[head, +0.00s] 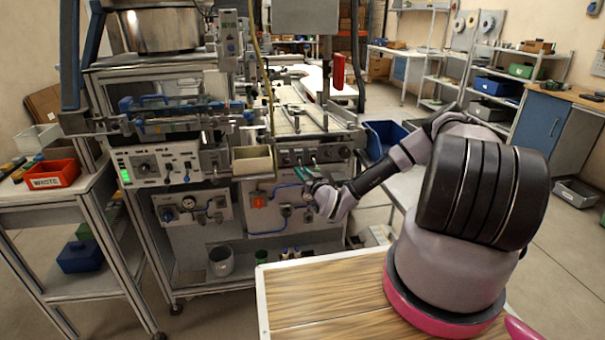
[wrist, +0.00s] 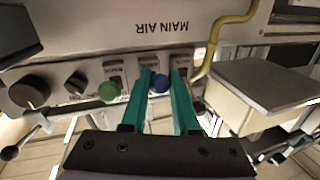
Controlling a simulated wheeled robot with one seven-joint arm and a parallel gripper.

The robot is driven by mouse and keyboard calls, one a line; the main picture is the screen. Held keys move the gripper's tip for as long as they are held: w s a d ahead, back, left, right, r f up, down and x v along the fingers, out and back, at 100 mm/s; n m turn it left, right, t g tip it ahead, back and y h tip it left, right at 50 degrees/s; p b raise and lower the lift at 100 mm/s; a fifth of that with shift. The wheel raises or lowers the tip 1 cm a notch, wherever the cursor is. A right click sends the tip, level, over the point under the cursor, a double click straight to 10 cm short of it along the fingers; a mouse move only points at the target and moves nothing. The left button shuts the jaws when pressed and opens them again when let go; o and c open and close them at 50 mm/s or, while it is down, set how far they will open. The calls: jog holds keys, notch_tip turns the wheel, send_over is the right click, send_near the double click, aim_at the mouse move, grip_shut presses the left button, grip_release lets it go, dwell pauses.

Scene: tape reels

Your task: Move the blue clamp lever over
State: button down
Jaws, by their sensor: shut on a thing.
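The blue clamp lever shows as a round blue knob (wrist: 160,84) in front of the panel in the wrist view. My gripper (wrist: 162,73) has its two teal fingers on either side of this knob and is shut on it. In the head view my gripper (head: 303,173) reaches the front panel of the machine, below its top deck. The lever is hidden there by my gripper or too small to make out. The lever's stem is mostly hidden between the fingers in the wrist view.
A green knob (wrist: 109,92) sits just left of my fingers, with black dials (wrist: 29,92) farther left. A box-like bin (wrist: 262,85) juts out close on the right. In the head view a beige bin (head: 252,160) hangs left of my gripper.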

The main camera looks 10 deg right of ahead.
aim_at(303, 170)
jog(key=shift+r, duration=0.15)
notch_tip(303, 170, up, 3)
jog(key=g, duration=0.3)
jog(key=shift+s+m+g+h, duration=0.15)
jog(key=shift+m+g+h, duration=0.25)
jog(key=shift+w+r+m+g, duration=0.15)
jog(key=shift+r+g, duration=0.3)
jog(key=shift+g, duration=0.4)
jog(key=shift+w+r+m+g, duration=0.15)
jog(key=shift+r+g, duration=0.3)
jog(key=shift+g, duration=0.4)
jog(key=shift+s+d, duration=0.1)
jog(key=shift+s, duration=0.05)
jog(key=c, duration=0.7)
grip_release()
jog(key=shift+o, duration=0.2)
